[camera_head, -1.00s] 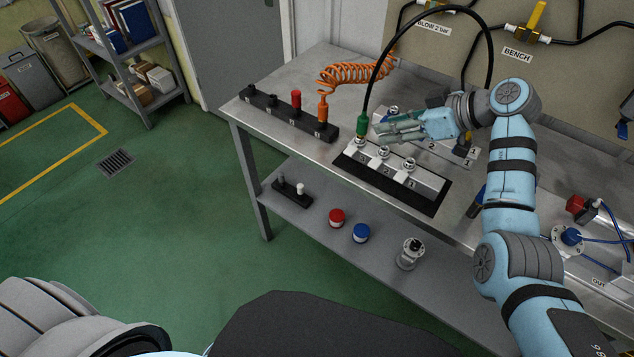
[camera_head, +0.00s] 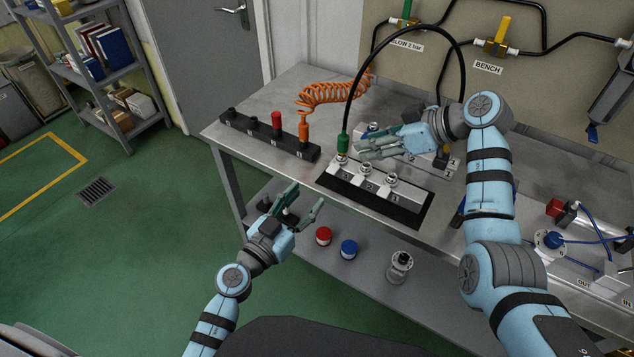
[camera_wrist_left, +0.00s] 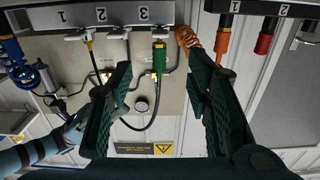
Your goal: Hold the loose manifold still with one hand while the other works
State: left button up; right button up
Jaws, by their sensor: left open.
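The silver manifold (camera_head: 368,187), with several ports on top, lies on a dark mat on the bench. It shows upside down in the left wrist view (camera_wrist_left: 112,16), numbered 1 to 3. A green connector (camera_head: 343,142) on a black hose stands upright at its left end port. My left gripper (camera_head: 308,194) is open and empty in front of the bench edge, short of the manifold. In the left wrist view the green connector (camera_wrist_left: 159,56) appears between the fingertips, but farther off. My right gripper (camera_head: 362,148) is above the manifold, right of the green connector, its fingers apart and apparently empty.
A black rack (camera_head: 240,124) with a red plug (camera_head: 277,121) and an orange connector (camera_head: 304,130) on a coiled hose stands left of the manifold. The lower shelf holds red (camera_head: 323,236) and blue (camera_head: 349,249) caps and a silver fitting (camera_head: 399,267). Open floor lies left.

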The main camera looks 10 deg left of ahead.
pick_arm(q)
send_near(340, 158)
jog(key=x, duration=0.5)
jog(key=shift+w+f, duration=0.1)
jog(key=shift+w, duration=0.1)
grip_shut()
pick_arm(e)
jog(key=shift+o, duration=0.4)
